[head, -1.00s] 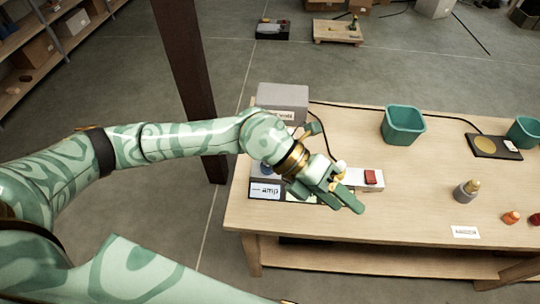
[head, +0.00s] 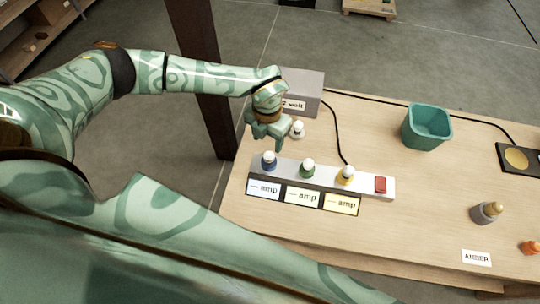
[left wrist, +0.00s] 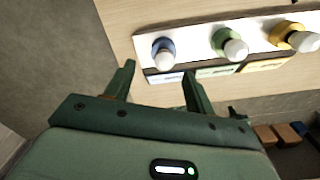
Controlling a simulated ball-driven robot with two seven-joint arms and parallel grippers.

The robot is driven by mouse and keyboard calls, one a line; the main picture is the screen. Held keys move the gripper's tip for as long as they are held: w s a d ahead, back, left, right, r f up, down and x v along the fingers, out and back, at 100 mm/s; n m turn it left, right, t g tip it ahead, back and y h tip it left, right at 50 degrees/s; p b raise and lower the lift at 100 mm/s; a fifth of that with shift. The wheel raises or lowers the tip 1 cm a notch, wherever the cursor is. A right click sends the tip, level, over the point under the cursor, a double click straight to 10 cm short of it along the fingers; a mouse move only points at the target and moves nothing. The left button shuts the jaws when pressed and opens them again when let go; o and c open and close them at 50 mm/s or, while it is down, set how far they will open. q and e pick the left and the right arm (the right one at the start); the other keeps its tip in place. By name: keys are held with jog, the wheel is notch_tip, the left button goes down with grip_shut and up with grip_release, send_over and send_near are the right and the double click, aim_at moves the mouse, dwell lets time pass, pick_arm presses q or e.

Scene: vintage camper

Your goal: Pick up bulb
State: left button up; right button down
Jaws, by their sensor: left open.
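A white strip (head: 320,174) on the table carries three white-topped bulbs: the blue-based bulb (head: 269,160), the green-based bulb (head: 308,167) and the yellow-based bulb (head: 347,175). My left gripper (head: 266,137) is open and empty, near the strip's left end, behind the blue-based bulb in the picture. In the left wrist view the blue-based bulb (left wrist: 163,54) shows beyond and between the open fingertips, apart from them. The green-based bulb (left wrist: 230,44) and yellow-based bulb (left wrist: 293,36) lie to its right. Another white bulb-like piece (head: 298,129) stands beside the gripper. My right gripper is not in view.
A grey box (head: 303,88) with a cable stands behind the gripper. The strip has a red switch (head: 380,184) and labelled cards (head: 302,196) in front. A teal bin (head: 427,128) and a grey brass-topped piece (head: 486,212) stand to the right. The table's middle is clear.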

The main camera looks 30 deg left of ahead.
aim_at(269, 153)
pick_arm(q)
jog(key=shift+s+f, duration=0.2)
jog(key=shift+f, duration=0.45)
jog(key=f, duration=0.4)
jog(key=shift+s+d, duration=0.2)
jog(key=shift+d, duration=0.2)
jog(key=shift+f, duration=0.4)
jog(key=c, duration=1)
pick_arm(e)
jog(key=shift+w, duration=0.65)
